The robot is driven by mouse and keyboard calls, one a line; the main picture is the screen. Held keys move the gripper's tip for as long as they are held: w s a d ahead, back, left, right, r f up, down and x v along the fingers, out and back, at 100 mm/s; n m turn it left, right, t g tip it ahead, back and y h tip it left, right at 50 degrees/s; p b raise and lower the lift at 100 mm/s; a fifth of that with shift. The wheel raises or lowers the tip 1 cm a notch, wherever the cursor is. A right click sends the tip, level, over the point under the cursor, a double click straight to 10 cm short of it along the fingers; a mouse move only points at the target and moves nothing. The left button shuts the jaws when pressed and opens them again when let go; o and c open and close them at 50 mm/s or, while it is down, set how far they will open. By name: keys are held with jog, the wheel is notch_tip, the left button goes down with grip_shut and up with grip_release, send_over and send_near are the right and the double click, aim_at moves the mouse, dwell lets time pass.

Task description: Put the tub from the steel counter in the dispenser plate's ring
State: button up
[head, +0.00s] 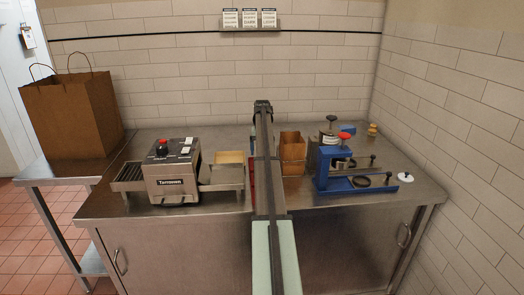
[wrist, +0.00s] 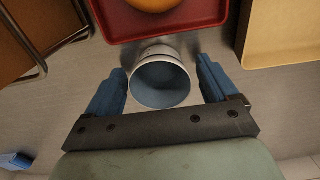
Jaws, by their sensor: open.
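The tub (wrist: 160,85) is a round white cup with a grey-blue inside, standing open end up on the steel counter (wrist: 222,75) in the wrist view. My gripper (wrist: 161,66) is open, with one blue finger on each side of the tub and a visible gap at both sides. The tub is close to a red tray (wrist: 202,25). In the head view my arm hides the tub and my fingers. The blue dispenser (head: 322,170) stands at the right of the counter. A dark ring (head: 361,182) shows on its low blue plate (head: 340,186).
A brown box (head: 293,150) stands between my arm and the dispenser. The red tray holds an orange round thing (wrist: 153,4). A white knobbed piece (head: 405,177) lies far right.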

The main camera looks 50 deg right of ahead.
jog(key=shift+o, duration=0.3)
notch_tip(320, 180, up, 12)
dwell(0.5)
jog(key=s+a+r+n+t+h, duration=0.1)
jog(key=s+a+n+t+h, duration=0.1)
jog(key=s+n+t, duration=0.2)
jog(key=shift+n, duration=0.3)
jog(key=x, duration=0.8)
jog(key=shift+w, duration=0.15)
jog(key=shift+s+x, duration=0.15)
jog(key=shift+x, duration=1.15)
jog(key=shift+s+x, duration=0.2)
jog(key=shift+x, duration=1.1)
jog(key=shift+a+f, duration=0.1)
jog(key=shift+f, duration=0.05)
jog(key=shift+c, duration=0.2)
